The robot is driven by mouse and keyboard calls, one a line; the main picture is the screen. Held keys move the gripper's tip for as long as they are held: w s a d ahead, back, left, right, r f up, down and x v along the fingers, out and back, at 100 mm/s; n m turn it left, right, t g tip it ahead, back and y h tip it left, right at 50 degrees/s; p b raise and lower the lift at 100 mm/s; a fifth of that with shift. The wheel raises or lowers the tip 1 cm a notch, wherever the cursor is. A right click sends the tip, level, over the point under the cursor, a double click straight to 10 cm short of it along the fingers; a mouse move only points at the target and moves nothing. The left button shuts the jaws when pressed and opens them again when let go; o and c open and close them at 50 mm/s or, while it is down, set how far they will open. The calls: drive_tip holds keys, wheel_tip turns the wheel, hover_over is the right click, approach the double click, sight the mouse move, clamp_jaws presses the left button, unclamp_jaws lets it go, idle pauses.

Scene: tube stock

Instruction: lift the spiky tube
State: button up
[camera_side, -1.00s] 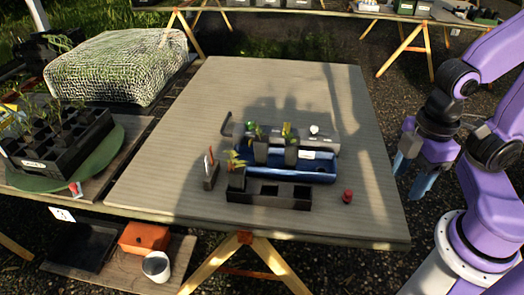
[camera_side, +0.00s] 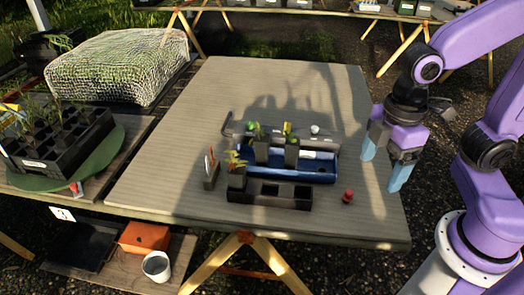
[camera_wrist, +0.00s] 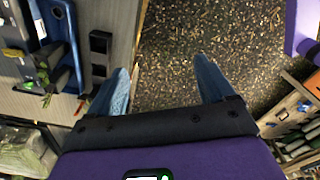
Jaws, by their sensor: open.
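A dark tube (camera_side: 237,181) with spiky yellow-orange leaves (camera_side: 235,160) stands at the left end of the black tray (camera_side: 285,205); it looks like the spiky one. Two dark tubes with leafy green tops, a left one (camera_side: 262,153) and a right one (camera_side: 292,156), stand in the blue tray (camera_side: 322,177). My gripper (camera_side: 384,167) is open and empty, over the table's right edge, well right of the tubes. In the wrist view its fingers (camera_wrist: 163,85) are apart over gravel.
A red knob-like object (camera_side: 348,196) stands on the table (camera_side: 150,180) between the trays and my gripper. A small holder with tags (camera_side: 211,177) stands left of the black tray. The table's left and far parts are clear.

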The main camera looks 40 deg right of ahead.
drive_tip(key=w+a+r+n, duration=0.1)
drive_tip(key=w+a+n, duration=0.15)
drive_tip(key=w, duration=0.35)
drive_tip(key=w+a+r+n, duration=0.1)
drive_tip(key=w+a, duration=0.2)
drive_tip(key=w, duration=0.4)
drive_tip(key=n, duration=0.9)
hover_over(262, 138)
wheel_tip(262, 138, down, 6)
drive_tip(key=f, duration=1.1)
drive_tip(key=shift+w+d+f, duration=0.1)
drive_tip(key=shift+w+f, duration=0.15)
drive_tip(key=shift+f, duration=0.1)
drive_tip(key=shift+s+f, duration=0.15)
drive_tip(key=shift+f, duration=2.55)
